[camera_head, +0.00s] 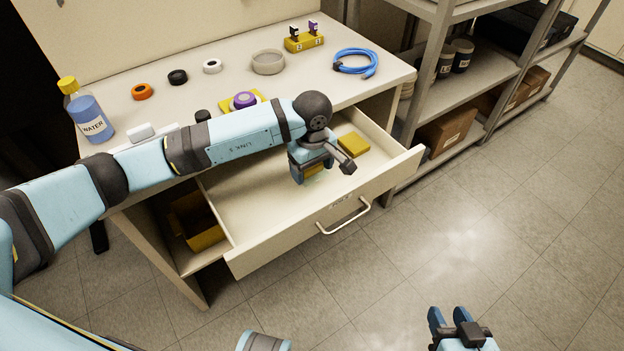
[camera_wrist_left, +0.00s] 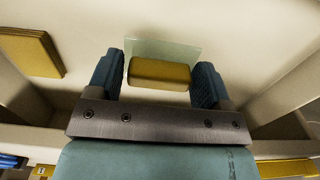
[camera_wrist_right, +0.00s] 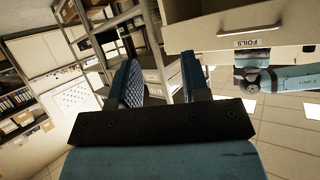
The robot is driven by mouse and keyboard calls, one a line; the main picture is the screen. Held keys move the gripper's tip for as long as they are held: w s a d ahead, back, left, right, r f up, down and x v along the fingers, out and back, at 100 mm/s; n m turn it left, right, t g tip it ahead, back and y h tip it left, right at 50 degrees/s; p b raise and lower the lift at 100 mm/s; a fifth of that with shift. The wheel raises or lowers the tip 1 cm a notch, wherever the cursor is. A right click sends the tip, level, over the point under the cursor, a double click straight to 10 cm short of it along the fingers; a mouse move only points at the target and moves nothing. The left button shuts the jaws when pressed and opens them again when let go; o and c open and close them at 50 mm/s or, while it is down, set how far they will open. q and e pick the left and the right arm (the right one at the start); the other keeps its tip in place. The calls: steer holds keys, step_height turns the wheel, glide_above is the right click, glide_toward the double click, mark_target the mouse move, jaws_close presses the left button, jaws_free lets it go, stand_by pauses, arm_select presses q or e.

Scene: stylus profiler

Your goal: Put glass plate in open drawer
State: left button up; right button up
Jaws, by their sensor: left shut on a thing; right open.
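The open drawer (camera_head: 275,205) is pulled out from the bench, its front carrying a handle and a label. My left gripper (camera_head: 311,170) points down inside the drawer. In the left wrist view its fingers (camera_wrist_left: 158,68) are shut on a yellow block (camera_wrist_left: 160,75). The clear, greenish glass plate (camera_wrist_left: 165,48) shows at this block, between and beyond the fingers; I cannot tell whether it touches the drawer floor. In the head view the arm mostly hides the plate. My right gripper (camera_head: 457,318) is open and empty, away from the drawer, over the floor.
Another yellow block (camera_head: 353,146) lies in the drawer. A yellow bin (camera_head: 196,220) stands in the compartment beneath. Metal shelving (camera_head: 480,80) stands to the right.

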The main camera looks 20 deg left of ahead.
mark_target(312, 174)
arm_select(q)
steer(key=shift+f+b, duration=0.35)
steer(key=shift+f, duration=1.75)
steer(key=shift+f, duration=0.2)
steer(key=o, duration=1.3)
arm_select(e)
steer(key=shift+a, duration=0.1)
steer(key=shift+r, duration=0.1)
arm_select(q)
steer(key=shift+r, duration=0.25)
step_height(312, 174, up, 12)
steer(key=shift+f+p, duration=0.1)
steer(key=shift+p, duration=0.9)
arm_select(e)
steer(key=shift+d, duration=0.3)
steer(key=shift+s, duration=0.1)
